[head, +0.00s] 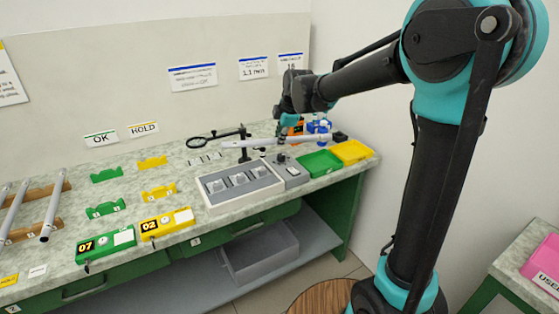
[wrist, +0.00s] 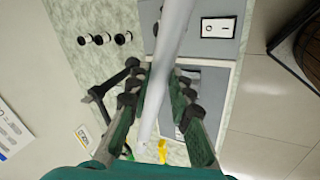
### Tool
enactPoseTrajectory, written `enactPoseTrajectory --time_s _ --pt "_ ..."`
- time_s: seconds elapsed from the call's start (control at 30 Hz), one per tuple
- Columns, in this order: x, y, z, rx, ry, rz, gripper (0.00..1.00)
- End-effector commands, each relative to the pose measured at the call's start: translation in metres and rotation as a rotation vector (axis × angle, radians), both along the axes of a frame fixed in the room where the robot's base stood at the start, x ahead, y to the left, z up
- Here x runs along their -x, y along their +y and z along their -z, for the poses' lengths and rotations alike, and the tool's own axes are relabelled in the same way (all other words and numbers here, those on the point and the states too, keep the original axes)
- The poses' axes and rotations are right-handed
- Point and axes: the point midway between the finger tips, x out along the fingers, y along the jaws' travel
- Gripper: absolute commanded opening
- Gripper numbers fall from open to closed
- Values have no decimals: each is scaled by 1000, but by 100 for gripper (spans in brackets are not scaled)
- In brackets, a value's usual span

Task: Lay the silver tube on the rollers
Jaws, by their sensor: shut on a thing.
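My gripper (wrist: 160,95) is shut on the silver tube (wrist: 173,40), which passes between the fingers in the wrist view. In the head view the tube (head: 262,141) is held roughly level above the back of the bench, and my gripper (head: 284,128) is partly hidden behind the arm's end. A pale box (head: 204,197) with a grey top and several small metal fittings, which look like the rollers (head: 238,180), stands in front of and below the tube. In the wrist view the tube and fingers hide part of this box.
A grey switch unit (head: 289,173), a green tray (head: 321,163) and a yellow tray (head: 352,152) stand right of the box. A black ringed stand (head: 205,140) is behind. Green and yellow cradles and tubes on a wooden rack (head: 35,230) lie left. Blue-capped bottles (head: 322,127) stand behind.

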Motion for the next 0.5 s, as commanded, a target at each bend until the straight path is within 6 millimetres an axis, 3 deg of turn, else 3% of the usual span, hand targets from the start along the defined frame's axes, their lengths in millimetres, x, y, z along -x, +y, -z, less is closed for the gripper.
enactPoseTrajectory --time_s 0.1,0.2,0.5 --pt "0 0 28 0 0 0 0" --pt "0 0 43 0 0 1 0" --pt "0 0 72 0 0 1 0"
